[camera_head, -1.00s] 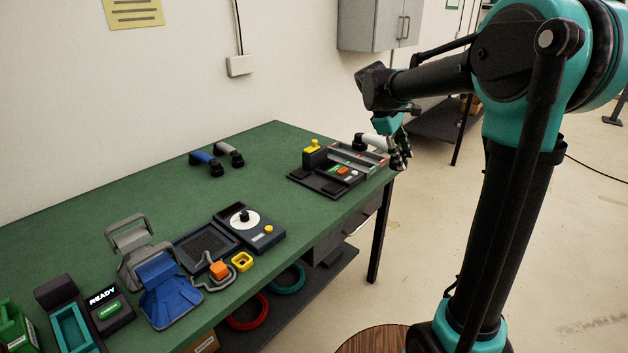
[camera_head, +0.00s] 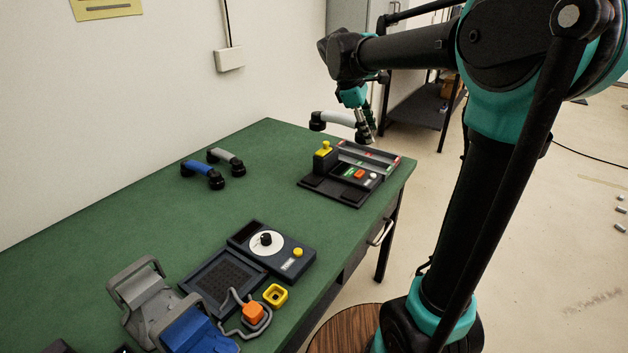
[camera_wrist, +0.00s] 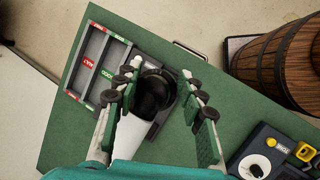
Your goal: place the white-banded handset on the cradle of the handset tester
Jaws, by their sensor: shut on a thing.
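My gripper (camera_head: 364,128) is shut on the white-banded handset (camera_head: 338,118), which has a pale handle and black ends. It holds the handset above the far right of the green table, apart from the surface. In the wrist view the fingers (camera_wrist: 160,88) flank the handset's black end (camera_wrist: 154,96), and the white handle runs down below it. Below and slightly in front is a dark unit (camera_head: 345,190) with a yellow knob and orange and green buttons; it looks like the handset tester. Its cradle is partly hidden by the handset in the wrist view.
A grey compartment tray (camera_head: 375,157) with red and green labels adjoins the unit. Blue (camera_head: 203,172) and grey (camera_head: 226,157) handsets lie on the table. A dial box (camera_head: 290,258), mesh tray (camera_head: 205,278), yellow square part (camera_head: 275,295) and stands are nearer. The middle of the table is clear.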

